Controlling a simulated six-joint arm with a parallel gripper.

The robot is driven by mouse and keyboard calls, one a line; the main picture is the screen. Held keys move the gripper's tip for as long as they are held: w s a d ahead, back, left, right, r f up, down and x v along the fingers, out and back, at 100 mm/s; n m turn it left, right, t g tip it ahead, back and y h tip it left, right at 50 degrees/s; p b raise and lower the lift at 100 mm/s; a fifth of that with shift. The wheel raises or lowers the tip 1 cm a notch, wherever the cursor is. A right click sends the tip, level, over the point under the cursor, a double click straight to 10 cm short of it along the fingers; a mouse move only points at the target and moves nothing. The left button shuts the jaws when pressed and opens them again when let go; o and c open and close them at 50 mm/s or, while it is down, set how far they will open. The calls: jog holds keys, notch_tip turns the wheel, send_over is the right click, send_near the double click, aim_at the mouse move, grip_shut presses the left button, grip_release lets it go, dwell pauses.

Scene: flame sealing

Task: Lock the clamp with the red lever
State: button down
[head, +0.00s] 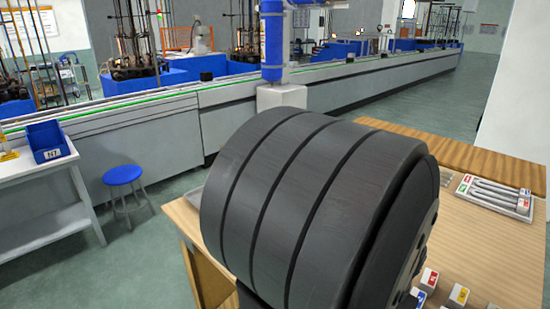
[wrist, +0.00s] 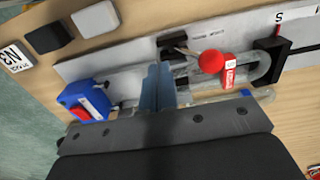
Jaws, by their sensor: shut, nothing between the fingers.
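The red lever's round knob (wrist: 209,62) shows in the wrist view, just right of my gripper's fingers. Part of its dark clamp hardware (wrist: 173,42) shows behind and to the left of the knob. My gripper (wrist: 158,72) is shut and empty, its blue-grey fingers together over the light metal plate (wrist: 100,68). The fingers appear apart from the knob, though depth is hard to judge. A clear tube (wrist: 262,68) runs on the right towards a black block. The head view does not show the clamp or the fingers; my own arm covers much of it.
In the wrist view a blue box with a red switch (wrist: 83,112) sits left of the fingers, and a black block (wrist: 272,62) stands right. In the head view a tray of tubes (head: 492,195) and small labelled blocks (head: 459,296) lie on the wooden table (head: 470,240).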

notch_tip(320, 180, up, 8)
dwell(0.8)
jog(key=shift+f, duration=0.1)
jog(key=shift+f, duration=3.95)
jog(key=shift+r, duration=0.1)
notch_tip(320, 180, up, 8)
jog(key=f, duration=0.8)
jog(key=shift+w+a+f, duration=0.1)
jog(key=shift+w+a, duration=0.25)
jog(key=shift+s+d+f, duration=0.1)
jog(key=shift+s+d, duration=1)
jog(key=shift+s, duration=0.05)
jog(key=shift+s+d+f, duration=0.4)
jog(key=shift+s+d, duration=0.2)
